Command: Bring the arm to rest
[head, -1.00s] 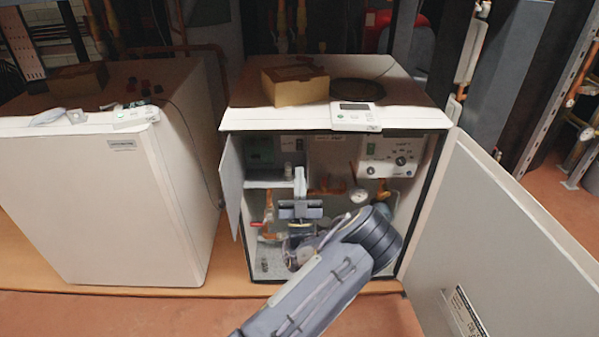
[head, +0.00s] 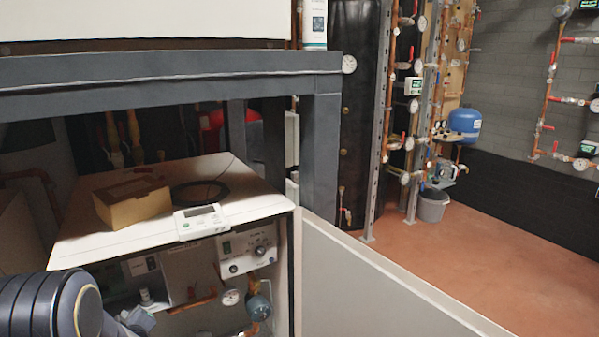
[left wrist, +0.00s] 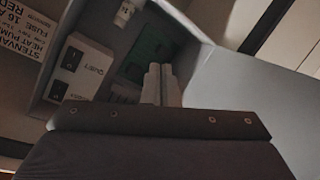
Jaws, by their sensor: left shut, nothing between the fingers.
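My left arm (head: 55,305) comes in at the lower left of the head view, in front of the open heat pump cabinet (head: 255,180). Only a grey part of my left gripper (head: 138,320) shows there, at the bottom edge. In the left wrist view the two pale fingers of the left gripper (left wrist: 161,85) are together with nothing between them. They point towards a green board (left wrist: 150,50) and a switch panel (left wrist: 80,68) inside the cabinet. I cannot tell how close the fingertips are to these. My right gripper is not in view.
The cabinet's open door (head: 370,285) reaches out to the right. A cardboard box (head: 132,202) and a white controller (head: 200,221) lie on the cabinet top. A dark frame (head: 170,78) crosses above. The red floor (head: 500,250) at the right is clear.

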